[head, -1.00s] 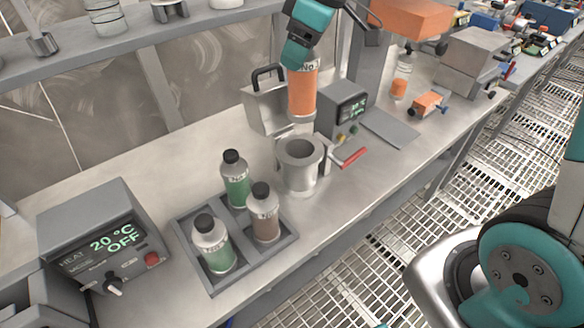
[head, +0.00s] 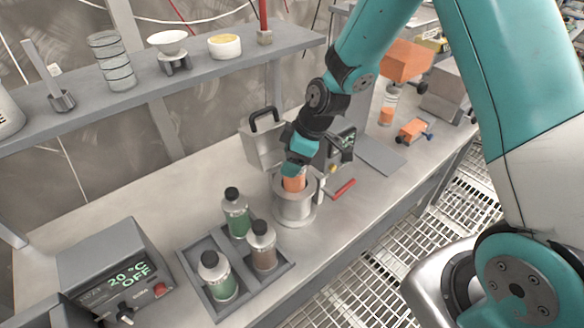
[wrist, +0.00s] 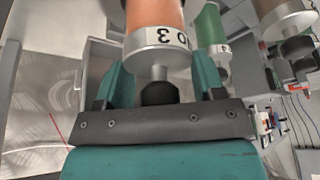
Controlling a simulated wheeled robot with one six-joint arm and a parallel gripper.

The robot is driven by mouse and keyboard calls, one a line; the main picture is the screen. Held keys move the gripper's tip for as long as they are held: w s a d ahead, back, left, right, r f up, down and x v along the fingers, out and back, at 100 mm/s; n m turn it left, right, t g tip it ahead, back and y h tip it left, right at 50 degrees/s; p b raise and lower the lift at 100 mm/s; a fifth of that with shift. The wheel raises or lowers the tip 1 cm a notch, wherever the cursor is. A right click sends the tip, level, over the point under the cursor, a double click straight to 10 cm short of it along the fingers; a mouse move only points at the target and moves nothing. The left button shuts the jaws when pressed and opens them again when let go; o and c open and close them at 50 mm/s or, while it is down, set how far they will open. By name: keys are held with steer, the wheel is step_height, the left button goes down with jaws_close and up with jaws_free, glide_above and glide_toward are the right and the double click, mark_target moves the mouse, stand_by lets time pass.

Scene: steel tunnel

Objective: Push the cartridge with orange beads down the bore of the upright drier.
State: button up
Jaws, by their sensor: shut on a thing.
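The cartridge with orange beads (head: 294,184) is upright, its lower part inside the mouth of the metal upright drier (head: 295,212) and its upper part showing above the rim. In the wrist view the cartridge (wrist: 155,15) shows orange beads, a metal collar with a label and a black knob (wrist: 160,94). My gripper (head: 296,168) is above the drier, shut on the top end of the cartridge; in the wrist view its fingers (wrist: 162,88) stand on either side of the knob. The cartridge's bottom end and the inside of the bore are hidden.
A grey tray (head: 191,262) with several green and brown cartridges stands left of the drier. A red handle (head: 342,188) is at its right. A heater box (head: 110,270) is at the left front.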

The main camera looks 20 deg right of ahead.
steer(key=shift+f+p, duration=0.35)
steer(key=shift+f, duration=1.75)
steer(key=shift+f, duration=0.25)
steer(key=o, duration=1.5)
steer(key=shift+r, duration=0.1)
steer(key=shift+c, duration=0.2)
steer(key=shift+r, duration=0.1)
